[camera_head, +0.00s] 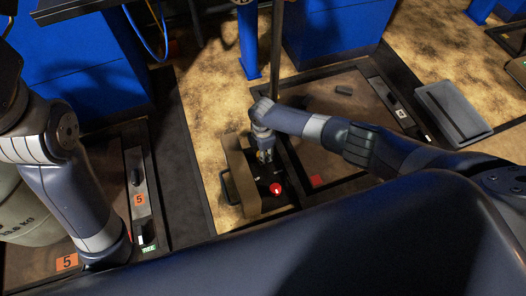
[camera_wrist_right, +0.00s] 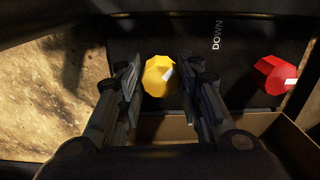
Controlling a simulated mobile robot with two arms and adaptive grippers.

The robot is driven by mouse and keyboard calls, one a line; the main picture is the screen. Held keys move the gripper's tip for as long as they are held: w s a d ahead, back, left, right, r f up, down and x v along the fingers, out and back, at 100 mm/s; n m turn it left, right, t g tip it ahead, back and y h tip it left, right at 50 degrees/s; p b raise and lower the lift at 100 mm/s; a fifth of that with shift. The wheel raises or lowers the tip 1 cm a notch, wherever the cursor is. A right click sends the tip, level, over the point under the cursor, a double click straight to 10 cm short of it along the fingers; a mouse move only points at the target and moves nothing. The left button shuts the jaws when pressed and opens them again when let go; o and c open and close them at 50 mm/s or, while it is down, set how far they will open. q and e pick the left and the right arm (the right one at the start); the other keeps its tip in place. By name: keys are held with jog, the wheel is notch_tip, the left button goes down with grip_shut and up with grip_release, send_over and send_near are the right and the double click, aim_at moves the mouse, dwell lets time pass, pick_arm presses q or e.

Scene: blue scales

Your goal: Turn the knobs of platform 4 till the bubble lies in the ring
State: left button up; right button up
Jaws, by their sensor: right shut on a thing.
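The red knob also shows in the head view (camera_head: 276,189), just below the gripper. Platform 4 (camera_head: 350,78) is the dark-framed brown plate with the label 4 (camera_head: 401,113). I cannot make out a bubble or ring. My left gripper is out of view.
Platform 5, with an orange label (camera_head: 139,199), lies at left beside my left arm. A dark post (camera_head: 276,50) stands behind my right gripper. A grey slab (camera_head: 452,110) lies at right.

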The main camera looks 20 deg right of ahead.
dwell(0.3)
jog(key=o, duration=1.1)
jog(key=shift+c, duration=0.2)
jog(key=shift+r, duration=0.1)
jog(key=shift+r, duration=0.25)
notch_tip(320, 180, up, 11)
jog(key=shift+s, duration=0.1)
